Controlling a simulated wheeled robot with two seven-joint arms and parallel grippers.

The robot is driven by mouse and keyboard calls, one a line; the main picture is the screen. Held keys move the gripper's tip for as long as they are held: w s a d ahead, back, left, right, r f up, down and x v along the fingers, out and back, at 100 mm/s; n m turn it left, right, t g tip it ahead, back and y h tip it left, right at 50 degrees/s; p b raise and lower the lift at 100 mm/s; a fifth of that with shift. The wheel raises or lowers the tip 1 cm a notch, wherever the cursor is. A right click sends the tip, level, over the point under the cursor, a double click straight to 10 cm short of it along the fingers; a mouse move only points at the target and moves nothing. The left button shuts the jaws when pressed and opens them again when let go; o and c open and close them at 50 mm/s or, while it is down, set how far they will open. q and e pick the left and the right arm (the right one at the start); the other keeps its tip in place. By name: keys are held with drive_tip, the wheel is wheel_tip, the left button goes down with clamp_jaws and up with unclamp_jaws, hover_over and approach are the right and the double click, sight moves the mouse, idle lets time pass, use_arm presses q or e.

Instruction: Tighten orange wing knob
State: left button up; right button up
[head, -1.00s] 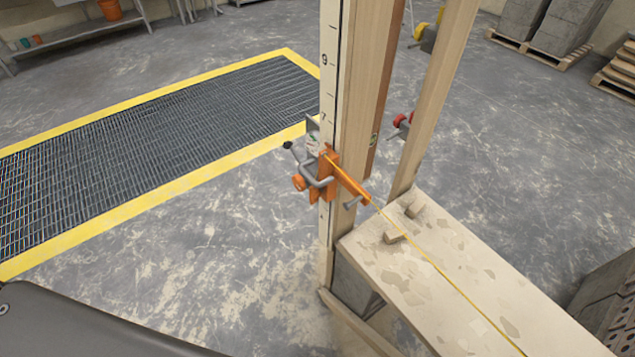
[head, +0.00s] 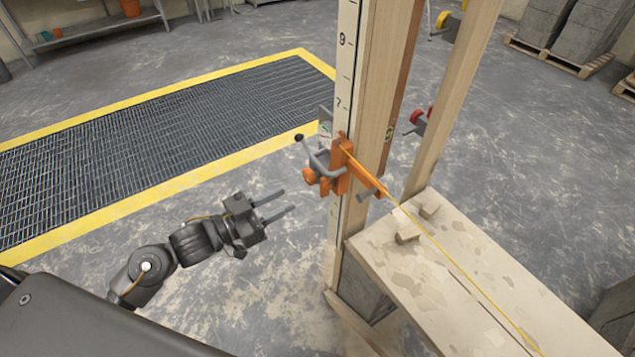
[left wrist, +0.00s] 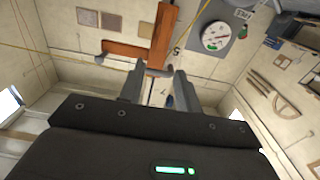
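The orange wing knob (head: 309,176) sits on the left side of the orange clamp (head: 341,166), which is fixed to the upright pole with a numbered scale. A grey bent lever with a black ball end (head: 299,138) is beside the knob. My left gripper (head: 289,200) is open and empty, below and left of the knob, fingers pointing toward the pole and apart from it. In the left wrist view, its open fingers (left wrist: 156,82) have the orange clamp (left wrist: 127,50) beyond them; I cannot make out the knob there. My right gripper is not in view.
The numbered pole (head: 344,75) stands against a wooden post (head: 378,90). A yellow string (head: 455,280) runs from the clamp over the block wall top (head: 430,260), where small lumps lie. A red knob (head: 417,116) is behind. Floor around my left gripper is clear.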

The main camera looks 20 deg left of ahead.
sight(320, 181)
use_arm(q)
drive_tip(key=p+x, duration=0.2)
drive_tip(key=x, duration=0.7)
drive_tip(key=shift+w+d, duration=0.15)
drive_tip(key=shift+w, duration=0.2)
drive_tip(key=shift+w+d, duration=0.4)
drive_tip(key=shift+w, duration=0.05)
clamp_jaws()
drive_tip(key=shift+a, duration=0.15)
